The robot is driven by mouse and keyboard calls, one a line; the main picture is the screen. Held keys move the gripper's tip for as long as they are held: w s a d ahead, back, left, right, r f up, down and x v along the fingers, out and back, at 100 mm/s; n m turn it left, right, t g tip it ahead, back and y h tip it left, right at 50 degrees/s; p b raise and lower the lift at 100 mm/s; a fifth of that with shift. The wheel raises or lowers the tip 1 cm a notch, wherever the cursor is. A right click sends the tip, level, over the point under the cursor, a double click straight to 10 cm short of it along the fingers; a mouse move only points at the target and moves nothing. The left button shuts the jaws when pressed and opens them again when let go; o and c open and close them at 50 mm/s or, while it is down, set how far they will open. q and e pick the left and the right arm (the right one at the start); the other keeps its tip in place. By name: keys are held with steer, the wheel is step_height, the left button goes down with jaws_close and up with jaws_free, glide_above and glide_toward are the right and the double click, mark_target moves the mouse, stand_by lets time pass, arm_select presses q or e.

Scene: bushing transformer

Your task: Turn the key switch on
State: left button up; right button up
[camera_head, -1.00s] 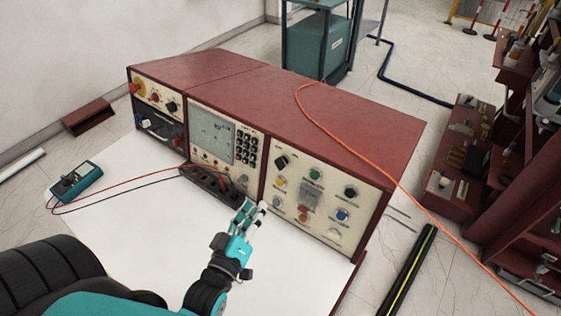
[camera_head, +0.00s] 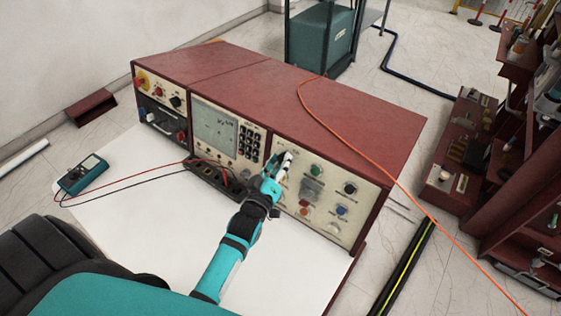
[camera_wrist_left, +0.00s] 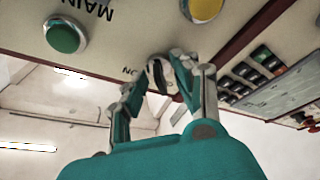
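The key switch (camera_wrist_left: 157,74) is a small round metal-rimmed switch with a dark middle on the panel, near an "ON" label in the left wrist view. In the head view it is hidden behind my left gripper (camera_head: 284,162), at the upper left of the right-hand control panel (camera_head: 322,222). In the left wrist view the fingers of my left gripper (camera_wrist_left: 161,80) are apart, one on each side of the switch. Whether they touch it I cannot tell. My right gripper is out of view.
A green button (camera_wrist_left: 65,36) and a yellow one (camera_wrist_left: 203,8) are close to the switch. A multimeter (camera_head: 84,174) with leads lies on the white table (camera_head: 150,215). An orange cable (camera_head: 345,141) runs over the red console (camera_head: 250,80).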

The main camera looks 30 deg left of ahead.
arm_select(q)
steer(key=shift+c, duration=0.4)
jaws_close()
steer(key=shift+f+m, duration=0.1)
steer(key=shift+m, duration=0.4)
steer(key=m, duration=0.1)
steer(key=m+h, duration=0.1)
steer(key=m, duration=0.1)
steer(key=shift+a+m+t+h+b, duration=0.1)
steer(key=shift+m+t+h+b, duration=0.2)
steer(key=shift+b, duration=0.05)
steer(key=m, duration=0.2)
steer(key=m+h, duration=0.1)
steer(key=m, duration=0.1)
steer(key=shift+m+h, duration=0.3)
steer(key=m+h, duration=0.1)
steer(key=m, duration=0.2)
steer(key=m+h, duration=0.2)
steer(key=m, duration=0.2)
steer(key=shift+a, duration=0.2)
steer(key=m+g+h, duration=0.1)
steer(key=m, duration=0.2)
steer(key=m+p, duration=0.1)
steer(key=m, duration=0.2)
steer(key=shift+a+g+h, duration=0.1)
steer(key=shift+g+h, duration=0.3)
steer(key=shift+m, duration=0.4)
